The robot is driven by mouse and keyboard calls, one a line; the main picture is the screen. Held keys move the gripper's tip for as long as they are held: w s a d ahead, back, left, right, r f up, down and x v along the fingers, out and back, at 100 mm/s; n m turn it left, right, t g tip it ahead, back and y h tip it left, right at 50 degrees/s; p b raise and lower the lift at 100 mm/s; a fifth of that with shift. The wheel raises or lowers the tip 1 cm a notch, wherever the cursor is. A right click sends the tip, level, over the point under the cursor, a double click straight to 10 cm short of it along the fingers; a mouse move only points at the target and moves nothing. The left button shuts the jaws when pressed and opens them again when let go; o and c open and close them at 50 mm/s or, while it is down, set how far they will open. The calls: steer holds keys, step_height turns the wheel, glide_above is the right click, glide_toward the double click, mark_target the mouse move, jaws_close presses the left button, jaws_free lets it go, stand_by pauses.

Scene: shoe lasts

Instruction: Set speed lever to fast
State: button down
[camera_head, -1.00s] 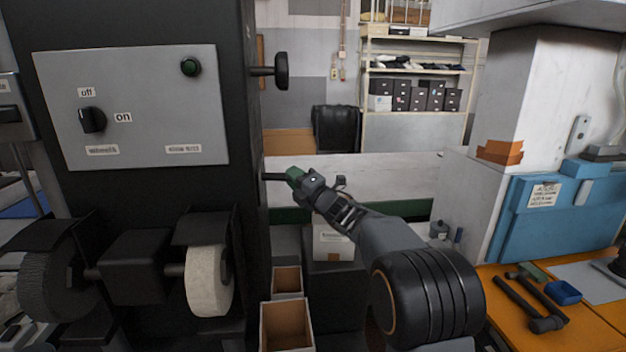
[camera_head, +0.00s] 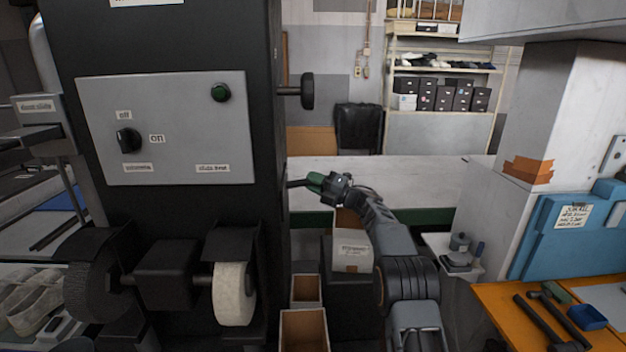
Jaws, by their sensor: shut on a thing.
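The speed lever (camera_head: 298,183) is a thin dark rod sticking out from the right side of the black machine (camera_head: 266,130), with a green grip at its outer end. My gripper (camera_head: 327,184) is shut on the green grip, and my arm reaches to it from the lower right. The jaws hide part of the grip. No fast or slow marking can be read near the lever.
A black knob (camera_head: 307,91) juts out above the lever. A white wheel (camera_head: 234,293) and open boxes (camera_head: 304,325) are below. An orange bench (camera_head: 500,310) with tools stands right.

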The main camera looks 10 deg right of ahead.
steer(key=shift+a, duration=0.1)
stand_by(0.3)
steer(key=c, duration=1.3)
jaws_free()
steer(key=shift+o, duration=0.7)
steer(key=shift+w+a, duration=0.1)
steer(key=shift+o, duration=1.2)
steer(key=shift+d, duration=0.2)
steer(key=shift+d+f+b, duration=0.25)
steer(key=shift+d+b, duration=0.05)
steer(key=b+v, duration=0.5)
steer(key=v, duration=0.8)
steer(key=shift+s, duration=0.2)
steer(key=shift+r, duration=0.15)
